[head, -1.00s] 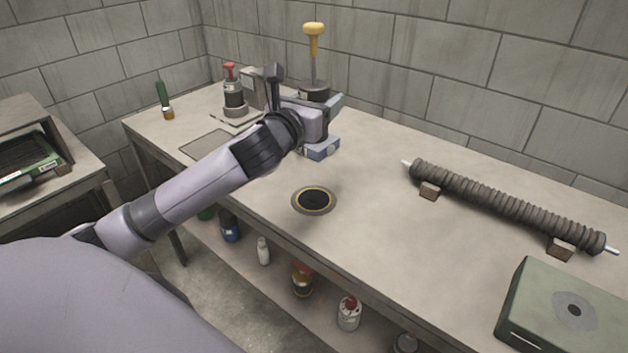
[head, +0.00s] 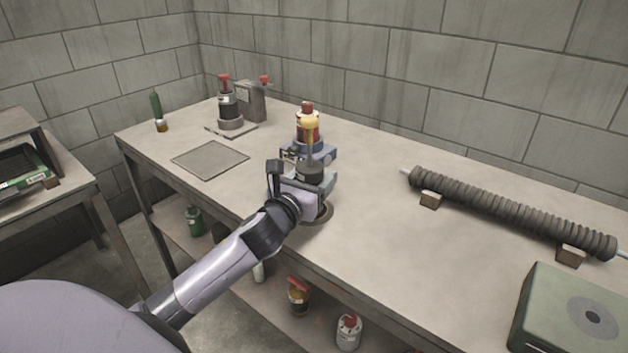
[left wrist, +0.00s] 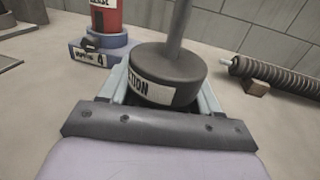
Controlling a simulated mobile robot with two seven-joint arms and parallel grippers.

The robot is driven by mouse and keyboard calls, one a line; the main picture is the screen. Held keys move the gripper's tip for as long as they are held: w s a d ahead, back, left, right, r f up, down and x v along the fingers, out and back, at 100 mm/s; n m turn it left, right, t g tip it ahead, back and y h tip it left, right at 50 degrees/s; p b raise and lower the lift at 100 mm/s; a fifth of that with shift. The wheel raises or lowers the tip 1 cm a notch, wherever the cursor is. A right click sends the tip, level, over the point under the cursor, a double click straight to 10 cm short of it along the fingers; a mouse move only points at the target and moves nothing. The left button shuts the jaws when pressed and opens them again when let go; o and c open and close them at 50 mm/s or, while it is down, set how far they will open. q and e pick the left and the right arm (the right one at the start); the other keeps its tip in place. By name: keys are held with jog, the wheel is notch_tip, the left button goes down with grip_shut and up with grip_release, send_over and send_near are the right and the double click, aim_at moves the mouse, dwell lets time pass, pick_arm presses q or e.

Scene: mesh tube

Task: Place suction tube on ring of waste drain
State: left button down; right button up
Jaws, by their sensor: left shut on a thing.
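The suction tube (head: 311,171) has a dark round body, a grey rod and a yellow top. My left gripper (head: 318,184) is shut on its body and holds it roughly upright. In the left wrist view the body (left wrist: 166,73) sits between the pale fingers, with a partly hidden white label ending in "CTION". I cannot tell whether the tube touches the ring. My right gripper is out of view.
A blue stand (head: 322,153) marked 4 with a red bottle (left wrist: 106,16) stands just behind the tube. A ribbed roll (head: 515,211) on blocks and a green box (head: 575,315) are at right. A flat plate (head: 210,159) lies at left. The tabletop between drain and roll is clear.

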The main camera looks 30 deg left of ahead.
pick_arm(q)
jog(key=shift+c, duration=1.1)
grip_release()
jog(key=shift+r, duration=0.2)
jog(key=shift+s+f, duration=0.1)
jog(key=shift+s, duration=0.25)
jog(key=s, duration=0.3)
jog(key=s+d, duration=0.1)
jog(key=s, duration=0.7)
jog(key=shift+s+d, duration=0.15)
jog(key=shift+d, duration=0.05)
